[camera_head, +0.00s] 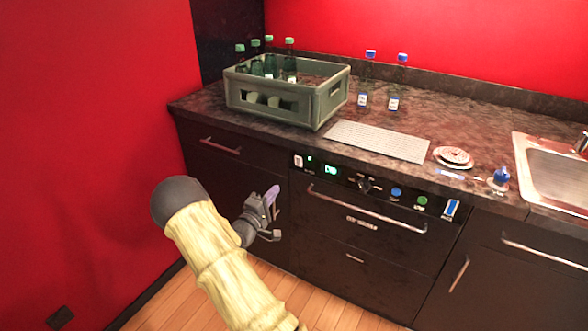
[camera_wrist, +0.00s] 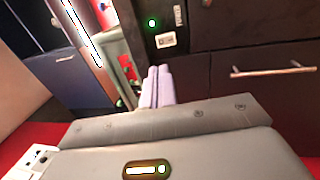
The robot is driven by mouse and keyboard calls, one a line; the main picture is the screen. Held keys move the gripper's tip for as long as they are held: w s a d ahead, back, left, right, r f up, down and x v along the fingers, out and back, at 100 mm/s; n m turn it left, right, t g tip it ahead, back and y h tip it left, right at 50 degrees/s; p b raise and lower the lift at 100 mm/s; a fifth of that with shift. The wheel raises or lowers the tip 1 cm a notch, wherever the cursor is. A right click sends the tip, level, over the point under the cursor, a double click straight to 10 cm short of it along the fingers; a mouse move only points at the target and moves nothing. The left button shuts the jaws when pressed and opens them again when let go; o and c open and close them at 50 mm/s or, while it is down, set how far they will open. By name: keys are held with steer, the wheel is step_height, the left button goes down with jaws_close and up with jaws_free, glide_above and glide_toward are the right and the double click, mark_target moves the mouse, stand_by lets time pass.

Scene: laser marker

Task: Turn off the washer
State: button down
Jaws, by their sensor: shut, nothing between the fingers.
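The washer (camera_head: 335,222) is a dark front built in under the counter, with a long metal handle (camera_head: 366,207). Its control panel runs along the top edge, with a white switch (camera_head: 298,161), a lit green display (camera_head: 331,170), a dark knob (camera_head: 365,185), a blue button (camera_head: 396,192), a green button (camera_head: 421,200) and a blue-and-white switch (camera_head: 451,208). My gripper (camera_head: 272,195) is left of and below the panel, apart from it. Its pale purple fingers (camera_wrist: 158,86) are together and empty. In the wrist view a green light (camera_wrist: 152,23) shows on a dark surface beyond them.
A red wall (camera_head: 90,120) is at left.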

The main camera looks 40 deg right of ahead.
mark_target(299, 159)
steer(key=shift+d, duration=0.1)
steer(key=x, duration=1.4)
steer(key=shift+w, duration=0.1)
steer(key=shift+w, duration=0.1)
